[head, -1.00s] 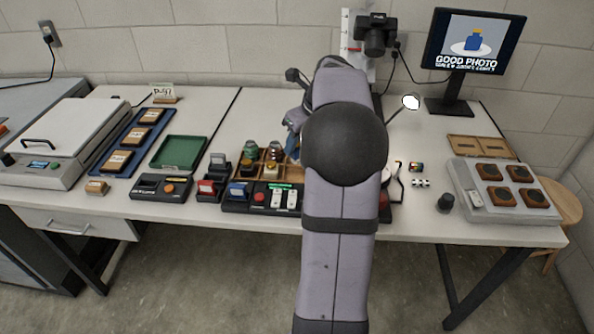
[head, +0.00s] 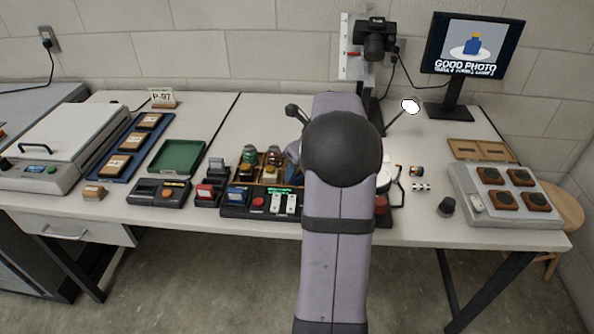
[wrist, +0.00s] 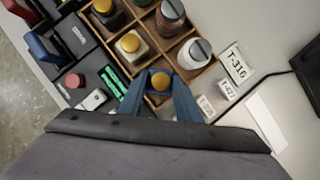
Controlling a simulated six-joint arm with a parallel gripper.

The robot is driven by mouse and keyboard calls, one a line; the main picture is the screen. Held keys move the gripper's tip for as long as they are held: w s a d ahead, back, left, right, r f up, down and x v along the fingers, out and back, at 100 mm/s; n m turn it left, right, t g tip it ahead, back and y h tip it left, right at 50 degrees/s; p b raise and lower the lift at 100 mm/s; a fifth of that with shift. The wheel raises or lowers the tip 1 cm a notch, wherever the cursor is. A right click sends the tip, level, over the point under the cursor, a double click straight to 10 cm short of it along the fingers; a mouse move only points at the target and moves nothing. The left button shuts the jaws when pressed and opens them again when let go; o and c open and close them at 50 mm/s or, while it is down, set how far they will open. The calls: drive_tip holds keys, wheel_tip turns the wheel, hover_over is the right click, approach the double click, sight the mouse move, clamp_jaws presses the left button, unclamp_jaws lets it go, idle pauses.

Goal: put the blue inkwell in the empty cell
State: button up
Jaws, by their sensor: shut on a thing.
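A wooden divided crate (wrist: 206,66) fills the upper middle of the wrist view. It also shows beside my arm in the head view (head: 262,155). Several capped bottles stand in its cells, including a brown one (wrist: 171,18) and a grey-capped one (wrist: 197,53). My gripper (wrist: 160,92) has blue fingers shut on the blue inkwell; its yellow cap (wrist: 160,81) shows between them, its body is mostly hidden. The inkwell is at the crate's near cell; I cannot tell whether it is inside or above it. My arm hides most of the gripper in the head view.
A control panel with a red button (wrist: 74,80) and white switches lies left of the crate. A T-316 label (wrist: 236,63) stands at its right. A green tray (head: 178,156), a camera on a stand (head: 375,42) and a monitor (head: 473,45) are farther off.

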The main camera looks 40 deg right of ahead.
drive_tip(key=o, duration=0.8)
drive_tip(key=p+v, duration=0.1)
drive_tip(key=v, duration=1.1)
